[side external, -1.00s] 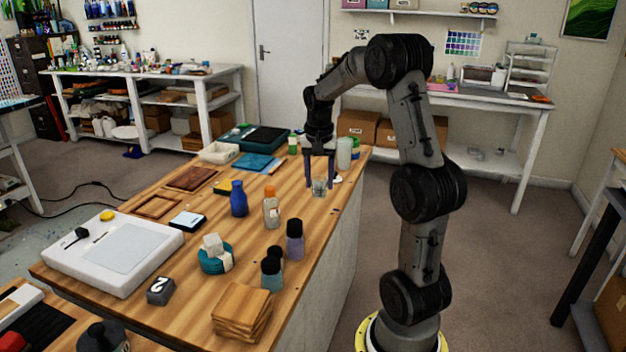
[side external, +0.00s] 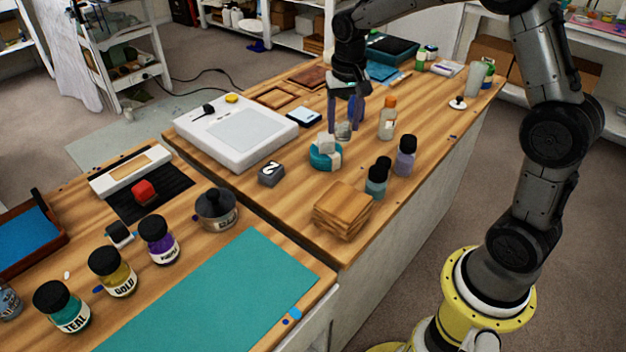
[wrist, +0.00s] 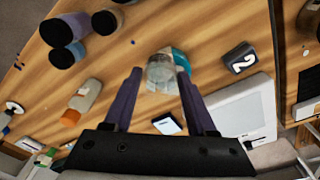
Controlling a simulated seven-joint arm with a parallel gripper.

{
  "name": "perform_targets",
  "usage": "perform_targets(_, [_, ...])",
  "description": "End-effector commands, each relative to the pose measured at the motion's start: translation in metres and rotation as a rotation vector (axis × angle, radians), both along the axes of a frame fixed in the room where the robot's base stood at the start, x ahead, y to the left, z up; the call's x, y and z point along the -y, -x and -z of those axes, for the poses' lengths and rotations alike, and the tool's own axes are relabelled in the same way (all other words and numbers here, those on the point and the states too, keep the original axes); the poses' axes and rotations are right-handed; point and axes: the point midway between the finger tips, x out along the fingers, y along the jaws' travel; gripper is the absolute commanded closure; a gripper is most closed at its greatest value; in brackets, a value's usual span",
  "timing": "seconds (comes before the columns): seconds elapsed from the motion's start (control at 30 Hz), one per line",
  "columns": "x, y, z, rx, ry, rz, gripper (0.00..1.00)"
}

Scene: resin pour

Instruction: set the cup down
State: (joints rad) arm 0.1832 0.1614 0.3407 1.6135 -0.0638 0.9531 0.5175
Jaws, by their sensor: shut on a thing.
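The clear cup (side external: 343,131) is small and see-through, and shows between my fingertips. My gripper (side external: 345,124) points down over the wooden table, its two dark purple fingers shut on the cup. In the wrist view, the cup (wrist: 161,74) sits between the fingertips of my gripper (wrist: 160,78) and overlaps a teal and white tape roll (wrist: 181,60). In the side view the cup is just behind the tape roll (side external: 322,158). I cannot tell whether the cup's base touches the table.
An orange-capped bottle (side external: 387,121) and dark-capped bottles (side external: 377,178) stand to the right. A white scale (side external: 230,132) and a dark block marked 2 (side external: 271,173) lie to the left. Wooden squares (side external: 342,210) are stacked in front. A teal mat (side external: 215,300) lies on the nearer table.

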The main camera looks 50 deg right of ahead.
Motion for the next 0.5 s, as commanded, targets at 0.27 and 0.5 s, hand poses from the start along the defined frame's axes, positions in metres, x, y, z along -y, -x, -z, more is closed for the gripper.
perform_targets(0.27, [-0.087,-0.032,0.008,0.016,-0.002,-0.291,0.97])
perform_targets(0.5, [-0.089,-0.040,0.005,0.035,0.004,-0.367,0.97])
